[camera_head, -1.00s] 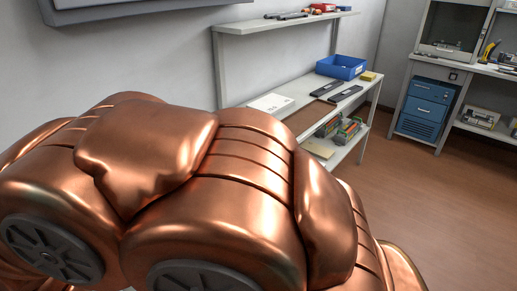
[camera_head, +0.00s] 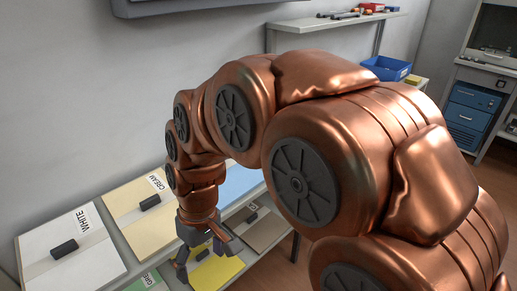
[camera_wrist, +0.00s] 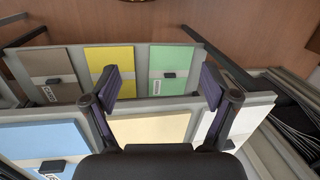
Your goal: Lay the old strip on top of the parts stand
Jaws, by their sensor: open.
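My gripper (camera_head: 205,254) is open and empty, pointing down over the coloured panels, near the yellow one. In the wrist view its two fingers (camera_wrist: 165,87) stand wide apart with nothing between them. Panels carrying black blocks lie in two rows: white (camera_head: 65,262), cream (camera_head: 135,232) and blue (camera_head: 238,181) above, green (camera_head: 150,282), yellow (camera_head: 219,268) and grey-brown (camera_head: 268,232) below. Pale bands cross several panels. I cannot tell which piece is the old strip or which furniture is the parts stand.
A blue bin (camera_head: 387,68) and a wall shelf (camera_head: 335,22) with small tools are at the back. A blue cabinet (camera_head: 466,112) stands at the right. My arm hides much of the bench. Dark cables (camera_wrist: 292,110) show at the right of the wrist view.

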